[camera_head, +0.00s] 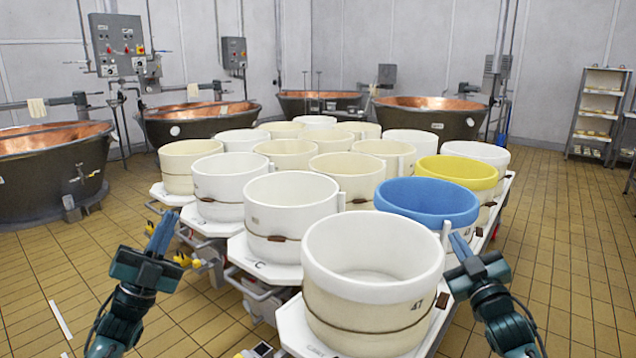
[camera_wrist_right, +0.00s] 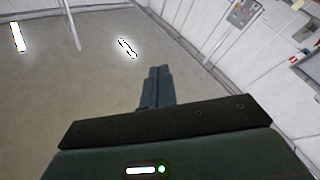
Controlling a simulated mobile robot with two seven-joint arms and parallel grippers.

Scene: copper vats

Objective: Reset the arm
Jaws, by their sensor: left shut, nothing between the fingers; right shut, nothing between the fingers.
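My left gripper (camera_head: 163,232) is at the lower left in the head view, raised in front of the trolleys and pointing upward. Its fingers are together and it holds nothing. My right gripper (camera_head: 460,247) is at the lower right, beside the nearest white tub (camera_head: 374,251), with its fingers together and empty. Part of its reach is close to the tub's right side; I cannot tell whether it touches. In the right wrist view the shut fingers (camera_wrist_right: 157,88) point up toward the ceiling and walls.
Several white and cream tubs stand on trolleys ahead, with a blue tub (camera_head: 427,200) and a yellow tub (camera_head: 456,172) at right. Copper vats (camera_head: 48,165) line the back and left. A shelf rack (camera_head: 598,112) stands far right. Tiled floor (camera_head: 70,260) is clear at left and right.

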